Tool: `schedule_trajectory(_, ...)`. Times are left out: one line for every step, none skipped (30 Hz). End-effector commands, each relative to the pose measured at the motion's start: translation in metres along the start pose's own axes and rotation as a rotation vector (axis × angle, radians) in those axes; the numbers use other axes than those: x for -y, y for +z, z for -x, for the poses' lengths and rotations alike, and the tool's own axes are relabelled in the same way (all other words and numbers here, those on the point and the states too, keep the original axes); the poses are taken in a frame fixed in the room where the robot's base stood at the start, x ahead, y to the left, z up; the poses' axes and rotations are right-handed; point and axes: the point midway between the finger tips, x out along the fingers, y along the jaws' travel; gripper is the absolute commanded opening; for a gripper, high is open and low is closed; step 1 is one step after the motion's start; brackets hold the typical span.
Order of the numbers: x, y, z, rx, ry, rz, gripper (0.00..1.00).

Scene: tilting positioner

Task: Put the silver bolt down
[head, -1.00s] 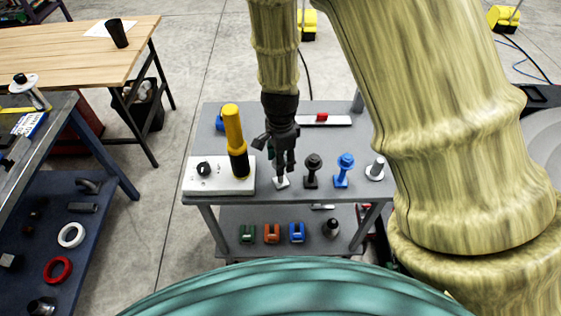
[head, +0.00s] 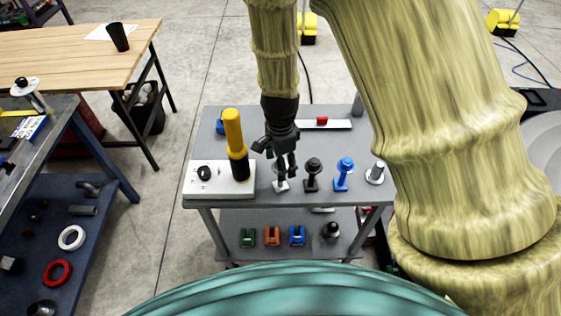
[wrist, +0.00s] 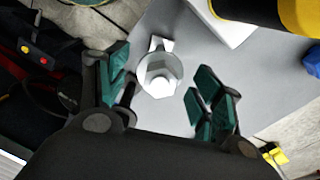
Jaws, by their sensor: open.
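The silver bolt (wrist: 160,75) shows from above in the wrist view, with its hex head and round flange facing the camera. It stands at a small pale grey stand (wrist: 158,43); how deep it sits cannot be told. In the head view the stand's foot (head: 282,186) shows on the grey cart top, and my fingers hide most of the bolt. My gripper (wrist: 162,80) is open, with its green pads on either side of the bolt and a visible gap to each. In the head view my gripper (head: 281,165) points down over that stand.
A black bolt-like piece (head: 312,172) and a blue one (head: 344,172) stand close on the right, then a silver post (head: 376,172). On the left a white block (head: 208,190) and a tall yellow-black cylinder (head: 235,142) stand close. The cart's front strip is clear.

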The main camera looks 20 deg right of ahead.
Motion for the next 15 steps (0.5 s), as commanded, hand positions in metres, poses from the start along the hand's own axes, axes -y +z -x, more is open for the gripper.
schedule_trajectory(0.0,0.0,0.006,0.0,0.0,0.0,0.66)
schedule_trajectory(0.0,0.0,0.008,0.0,0.0,0.0,0.66)
schedule_trajectory(0.0,0.0,0.011,0.0,0.0,0.0,0.66)
schedule_trajectory(0.0,0.0,0.013,0.0,0.0,0.0,0.66)
schedule_trajectory(0.0,0.0,0.016,0.0,0.0,0.0,0.66)
schedule_trajectory(0.0,0.0,0.02,0.0,0.0,0.0,0.66)
schedule_trajectory(0.0,0.0,0.023,0.0,0.0,0.0,0.66)
schedule_trajectory(0.0,0.0,0.026,0.0,0.0,0.0,0.66)
schedule_trajectory(0.0,0.0,0.03,0.0,0.0,0.0,0.66)
schedule_trajectory(0.0,0.0,0.033,0.0,0.0,0.0,0.66)
schedule_trajectory(0.0,0.0,0.036,0.0,0.0,0.0,0.66)
schedule_trajectory(0.0,0.0,0.04,0.0,0.0,0.0,0.66)
schedule_trajectory(0.0,0.0,0.043,0.0,0.0,0.0,0.66)
schedule_trajectory(0.0,0.0,0.046,0.0,0.0,0.0,0.66)
schedule_trajectory(0.0,0.0,0.05,0.0,0.0,0.0,0.66)
